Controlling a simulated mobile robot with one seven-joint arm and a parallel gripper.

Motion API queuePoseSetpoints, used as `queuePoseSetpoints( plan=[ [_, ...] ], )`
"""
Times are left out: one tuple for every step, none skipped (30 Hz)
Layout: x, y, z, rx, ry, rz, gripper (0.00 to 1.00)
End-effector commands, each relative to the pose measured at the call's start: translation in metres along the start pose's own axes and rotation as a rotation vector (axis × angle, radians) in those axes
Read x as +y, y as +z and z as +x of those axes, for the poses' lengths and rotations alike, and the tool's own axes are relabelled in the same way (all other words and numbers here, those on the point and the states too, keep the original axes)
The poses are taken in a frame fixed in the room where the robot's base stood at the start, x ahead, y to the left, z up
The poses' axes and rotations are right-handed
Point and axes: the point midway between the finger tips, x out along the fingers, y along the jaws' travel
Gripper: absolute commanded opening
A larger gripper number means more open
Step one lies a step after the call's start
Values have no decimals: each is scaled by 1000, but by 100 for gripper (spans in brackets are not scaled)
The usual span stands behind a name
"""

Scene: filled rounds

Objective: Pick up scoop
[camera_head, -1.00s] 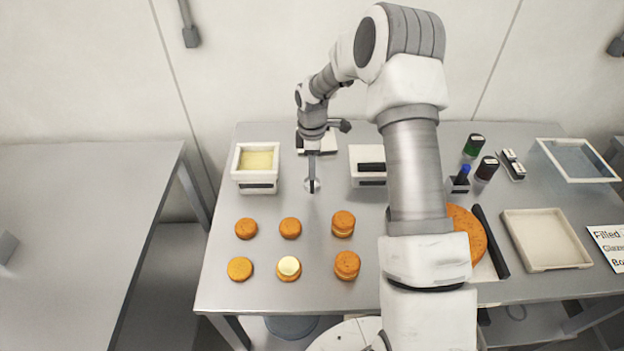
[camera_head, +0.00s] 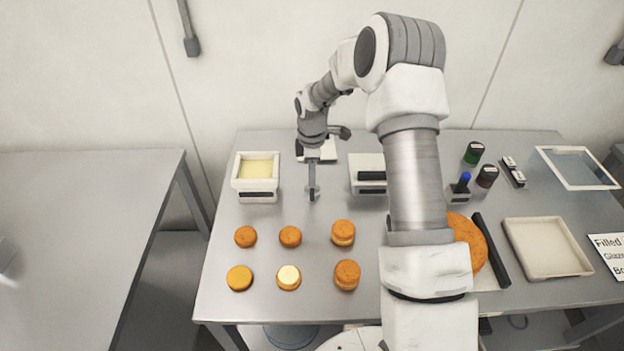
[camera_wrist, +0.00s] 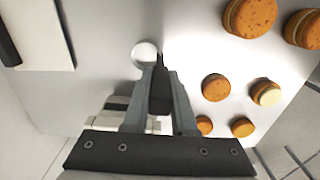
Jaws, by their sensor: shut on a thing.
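The scoop (camera_wrist: 145,52) shows in the wrist view as a small round pale bowl at the tips of my fingers, with a dark handle between them. My gripper (camera_wrist: 160,78) is shut on the scoop. In the head view my gripper (camera_head: 312,192) points down over the table's left half, right of the tub of yellow filling. The scoop is mostly hidden behind my fingers there. I cannot tell whether it touches the table.
A white tub (camera_head: 257,195) of yellow filling stands to the left, and a white box (camera_head: 366,186) to the right. Several orange-brown rounds (camera_head: 290,237) lie in front, one with a pale top (camera_head: 288,277). A pale tray (camera_head: 546,247) lies far right.

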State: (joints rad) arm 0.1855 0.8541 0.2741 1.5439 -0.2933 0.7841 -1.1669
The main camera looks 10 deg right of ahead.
Motion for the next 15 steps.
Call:
queuePoseSetpoints(
  plan=[
    [1,0,-3,0,2,0,0],
    [1,0,-5,0,2,0,0],
    [1,0,-10,0,3,0,0],
    [1,0,-13,0,4,0,0],
    [1,0,-17,0,4,0,0],
    [1,0,-23,0,5,1,0],
    [2,0,-29,0,6,1,0],
    [1,0,-35,0,6,1,0],
    [0,7,-41,0,5,5,0],
    [-1,14,-44,0,4,6,0],
    [-3,21,-48,0,3,6,0],
    [-4,30,-53,-1,3,7,0],
    [-5,36,-57,0,3,6,0],
    [-6,42,-61,-1,4,6,0],
    [-8,50,-66,-1,4,5,0]
  ],
)
